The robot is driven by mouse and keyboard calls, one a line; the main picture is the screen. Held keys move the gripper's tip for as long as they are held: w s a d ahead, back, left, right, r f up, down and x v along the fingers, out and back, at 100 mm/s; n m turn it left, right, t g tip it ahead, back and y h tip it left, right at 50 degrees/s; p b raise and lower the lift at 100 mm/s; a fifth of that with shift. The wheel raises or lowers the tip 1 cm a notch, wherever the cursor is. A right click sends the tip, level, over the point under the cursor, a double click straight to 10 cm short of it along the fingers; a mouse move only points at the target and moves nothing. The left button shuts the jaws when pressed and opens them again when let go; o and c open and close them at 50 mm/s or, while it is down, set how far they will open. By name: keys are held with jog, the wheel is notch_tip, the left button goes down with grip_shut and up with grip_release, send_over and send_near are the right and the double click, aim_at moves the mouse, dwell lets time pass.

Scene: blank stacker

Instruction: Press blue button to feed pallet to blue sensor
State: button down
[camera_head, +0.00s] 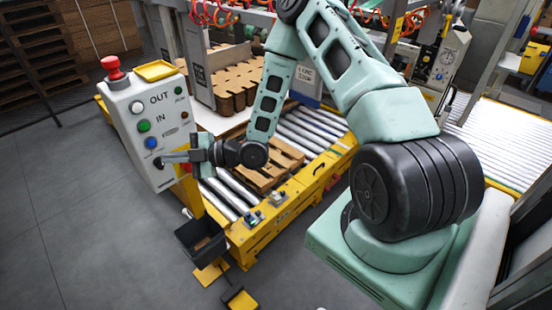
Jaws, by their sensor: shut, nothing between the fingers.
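A white control box (165,122) stands at the left on a yellow post. The blue button (151,143) is on its front face, below a green button (144,126) and a white button (137,106). My gripper (164,160) is shut and empty, with its fingers pointing left at the box, just below the blue button. I cannot tell whether the fingertips touch the box. A wooden pallet (283,158) lies on the roller conveyor, partly hidden by my arm. Small sensor-like parts (278,198) sit on the conveyor's near yellow edge; which one is the blue sensor is unclear.
A red emergency knob (113,68) tops the box. A dark bin (200,241) hangs on the post below. The yellow conveyor frame (262,232) runs beside my arm. Brown stacked blanks (240,83) stand behind. Grey floor at lower left is clear.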

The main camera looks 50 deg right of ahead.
aim_at(151, 143)
dwell(0.7)
jog(key=s+m+g+h+p, duration=0.1)
jog(key=m+h+p, duration=0.1)
jog(key=m, duration=0.8)
jog(key=s+m+g+h+p, duration=0.1)
jog(key=m+h+p, duration=0.1)
jog(key=m, duration=0.8)
jog(key=s+r+m+g+h+p, duration=0.1)
jog(key=m+h+p, duration=0.2)
jog(key=m, duration=0.7)
jog(key=shift+s+a+h, duration=0.3)
jog(key=shift+s+h, duration=0.1)
jog(key=shift+h, duration=0.4)
jog(key=shift+w+p, duration=0.4)
jog(key=shift+w, duration=4)
jog(key=shift+w, duration=0.1)
